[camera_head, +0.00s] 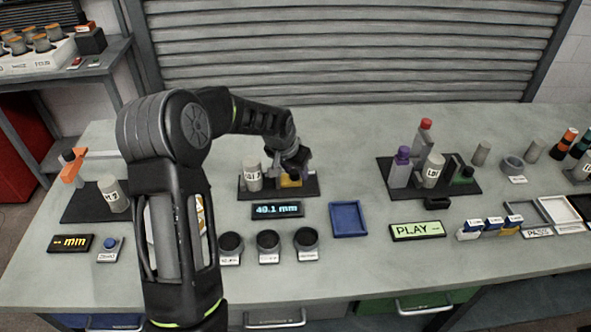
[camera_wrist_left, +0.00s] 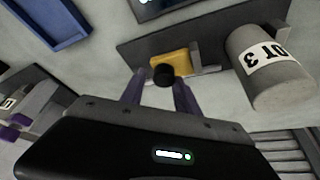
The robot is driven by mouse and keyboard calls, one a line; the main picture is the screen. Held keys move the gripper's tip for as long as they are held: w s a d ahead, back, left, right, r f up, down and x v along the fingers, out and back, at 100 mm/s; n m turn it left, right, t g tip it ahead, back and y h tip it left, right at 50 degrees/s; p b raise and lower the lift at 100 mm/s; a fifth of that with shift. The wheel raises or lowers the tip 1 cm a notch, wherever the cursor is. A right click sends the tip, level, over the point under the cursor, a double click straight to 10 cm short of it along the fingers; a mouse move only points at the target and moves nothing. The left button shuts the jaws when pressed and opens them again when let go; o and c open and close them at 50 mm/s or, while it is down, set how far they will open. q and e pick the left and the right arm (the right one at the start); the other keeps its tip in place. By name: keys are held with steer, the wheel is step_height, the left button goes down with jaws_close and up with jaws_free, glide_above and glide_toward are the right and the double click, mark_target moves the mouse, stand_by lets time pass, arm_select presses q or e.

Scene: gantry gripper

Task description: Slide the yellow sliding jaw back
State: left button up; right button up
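The yellow sliding jaw (camera_head: 290,181) sits on a dark base plate (camera_head: 257,194), partly hidden by my left gripper (camera_head: 293,166) above it. In the left wrist view the yellow jaw (camera_wrist_left: 171,61) carries a round black knob (camera_wrist_left: 163,75). The purple fingers of my left gripper (camera_wrist_left: 160,84) are apart, one on each side of the knob, with a gap visible at the left finger. I cannot tell whether the right finger touches it. A grey labelled cylinder (camera_wrist_left: 268,68) stands beside the jaw; it also shows in the head view (camera_head: 251,174). My right gripper is not in view.
A display (camera_head: 277,209) reading about 40.1 mm lies in front of the plate. Several dark round cups (camera_head: 268,243) and a blue tray (camera_head: 348,219) are nearer the front. Similar gauge stations stand left (camera_head: 88,211) and right (camera_head: 457,189).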

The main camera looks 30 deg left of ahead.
arm_select(q)
steer(key=b+v, duration=0.1)
steer(key=v, duration=0.6)
steer(key=shift+r, duration=0.4)
steer(key=shift+s, duration=0.2)
stand_by(0.5)
